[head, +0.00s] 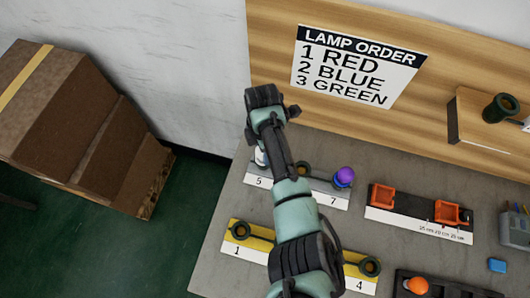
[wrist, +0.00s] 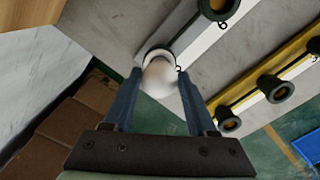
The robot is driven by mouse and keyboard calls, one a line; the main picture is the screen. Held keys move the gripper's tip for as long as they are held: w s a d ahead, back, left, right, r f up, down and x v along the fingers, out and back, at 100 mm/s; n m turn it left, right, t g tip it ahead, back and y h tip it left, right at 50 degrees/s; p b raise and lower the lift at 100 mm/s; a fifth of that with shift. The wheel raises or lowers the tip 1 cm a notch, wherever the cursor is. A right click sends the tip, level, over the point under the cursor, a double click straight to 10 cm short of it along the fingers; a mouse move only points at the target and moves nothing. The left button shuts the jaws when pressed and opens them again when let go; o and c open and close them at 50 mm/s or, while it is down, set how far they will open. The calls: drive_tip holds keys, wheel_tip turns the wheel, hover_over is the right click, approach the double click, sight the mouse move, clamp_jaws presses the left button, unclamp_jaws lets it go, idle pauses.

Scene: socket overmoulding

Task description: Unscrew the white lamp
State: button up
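The white lamp (wrist: 160,76) sits in a dark round socket at the end of a grey-and-white strip (wrist: 188,45) in the wrist view. In the head view the lamp (head: 260,157) shows at the position marked 5, partly hidden by my arm. My gripper (wrist: 159,78) is directly over the lamp, with one blue finger on each side of it. The fingers stand apart, with a thin gap seeming to show beside the lamp; contact is not clear. In the head view the fingertips are hidden behind my wrist.
A purple lamp (head: 344,176) stands at position 7 on the same strip. A yellow strip (head: 262,244) with dark sockets lies nearer. Orange holders (head: 383,197) and an orange lamp (head: 417,285) are to the right. A lamp-order sign (head: 357,66) hangs behind. Cardboard boxes (head: 80,130) stand left.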

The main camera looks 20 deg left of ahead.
drive_tip(key=c, duration=0.7)
drive_tip(key=shift+o, duration=0.2)
drive_tip(key=n, duration=0.4)
drive_tip(key=shift+n, duration=0.4)
drive_tip(key=shift+r+n, duration=0.1)
drive_tip(key=shift+n, duration=2.1)
drive_tip(key=shift+n, duration=0.6)
drive_tip(key=n, duration=0.3)
